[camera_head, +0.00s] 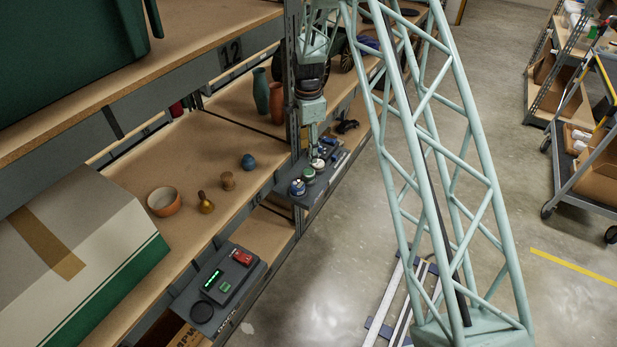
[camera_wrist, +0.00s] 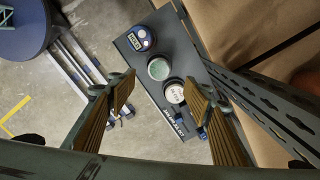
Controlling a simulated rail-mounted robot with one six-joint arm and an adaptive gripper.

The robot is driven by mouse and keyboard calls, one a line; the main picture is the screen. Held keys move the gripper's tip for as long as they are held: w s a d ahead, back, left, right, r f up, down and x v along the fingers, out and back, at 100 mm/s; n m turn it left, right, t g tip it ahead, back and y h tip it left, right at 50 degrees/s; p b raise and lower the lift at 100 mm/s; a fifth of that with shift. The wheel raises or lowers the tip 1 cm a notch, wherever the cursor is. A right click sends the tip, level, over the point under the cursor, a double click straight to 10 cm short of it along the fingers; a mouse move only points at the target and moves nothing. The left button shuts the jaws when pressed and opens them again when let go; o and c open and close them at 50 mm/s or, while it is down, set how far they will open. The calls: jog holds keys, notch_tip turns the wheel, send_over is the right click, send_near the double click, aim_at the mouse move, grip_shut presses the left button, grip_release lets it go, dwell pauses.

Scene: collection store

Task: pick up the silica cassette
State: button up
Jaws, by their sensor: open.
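On a small dark grey shelf tray are three round items in a row. A white-topped disc (camera_wrist: 175,94) carries small dark lettering, too small to read; it may be the silica cassette, but I cannot tell for sure. A round item with a pale green top (camera_wrist: 158,69) sits beside it, and a blue round item with a small display (camera_wrist: 140,39) is at the far end. My gripper (camera_wrist: 160,92) is open, its wooden-looking fingers apart, with the white disc nearer the right finger. In the camera_head view my gripper (camera_head: 315,148) points down over the tray.
The grey tray (camera_head: 288,199) juts from the shelf edge beside a perforated upright (camera_wrist: 262,95). A grey device (camera_head: 222,285) with green display sits lower.

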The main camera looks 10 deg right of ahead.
aim_at(308, 172)
jog(key=shift+f+b, duration=0.5)
jog(key=shift+f, duration=2.95)
jog(key=shift+f, duration=0.1)
jog(key=shift+s+f+b, duration=0.1)
jog(key=shift+f+b, duration=0.65)
jog(key=shift+f, duration=1.75)
jog(key=shift+c, duration=0.7)
jog(key=c, duration=0.8)
